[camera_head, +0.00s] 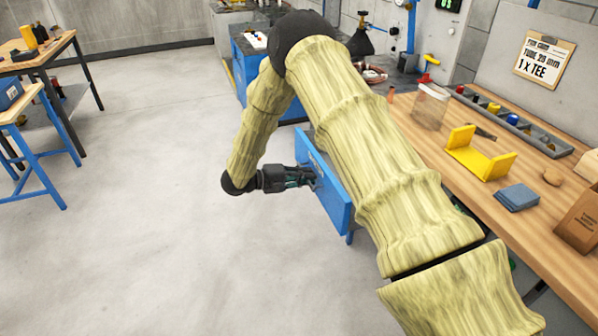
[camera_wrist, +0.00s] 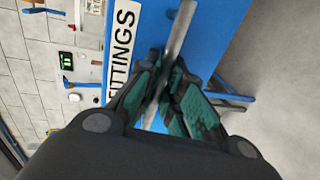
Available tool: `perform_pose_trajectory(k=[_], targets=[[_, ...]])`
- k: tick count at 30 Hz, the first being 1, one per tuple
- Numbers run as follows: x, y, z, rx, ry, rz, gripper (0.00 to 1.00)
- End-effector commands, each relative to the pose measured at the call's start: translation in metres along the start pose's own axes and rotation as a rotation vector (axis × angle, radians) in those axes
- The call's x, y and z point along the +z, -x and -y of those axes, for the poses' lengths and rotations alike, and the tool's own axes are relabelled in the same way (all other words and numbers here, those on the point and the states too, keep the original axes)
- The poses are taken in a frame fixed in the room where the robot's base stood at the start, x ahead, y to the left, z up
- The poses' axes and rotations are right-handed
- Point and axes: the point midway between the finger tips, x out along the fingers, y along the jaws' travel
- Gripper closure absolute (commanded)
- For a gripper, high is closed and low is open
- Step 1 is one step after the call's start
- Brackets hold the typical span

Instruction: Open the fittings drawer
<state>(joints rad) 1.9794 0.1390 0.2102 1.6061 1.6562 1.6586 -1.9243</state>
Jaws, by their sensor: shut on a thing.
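The fittings drawer (camera_head: 333,204) has a blue front and sits under the long wooden workbench, partly hidden behind my arm in the head view. In the wrist view its blue front (camera_wrist: 216,30) carries a white label reading "FITTINGS" (camera_wrist: 122,35) and a grey bar handle (camera_wrist: 181,30). My gripper (camera_head: 312,177) is at the drawer front. In the wrist view the dark and green fingers (camera_wrist: 168,98) are closed around the handle. How far the drawer stands out from the bench is hard to tell, as my arm covers the space behind it.
A blue-legged table (camera_head: 45,135) stands at the left. The grey floor (camera_head: 170,230) left of the drawer is clear.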

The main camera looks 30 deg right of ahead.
Motion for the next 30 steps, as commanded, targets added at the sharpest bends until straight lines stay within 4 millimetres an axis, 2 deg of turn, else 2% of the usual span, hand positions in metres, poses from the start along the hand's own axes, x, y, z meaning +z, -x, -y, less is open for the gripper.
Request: perform_pose_trajectory(k=[12,13,16,26,30], targets=[[0.002,-0.001,0.001,0.000,0.000,0.007,1.00],[0.002,-0.001,0.001,0.000,0.000,0.007,0.87],[0.002,-0.001,0.001,0.000,0.000,0.006,0.69],[0.001,0.000,0.000,0.000,-0.001,0.005,0.68],[0.001,0.009,0.000,0.000,-0.001,0.004,0.68]])
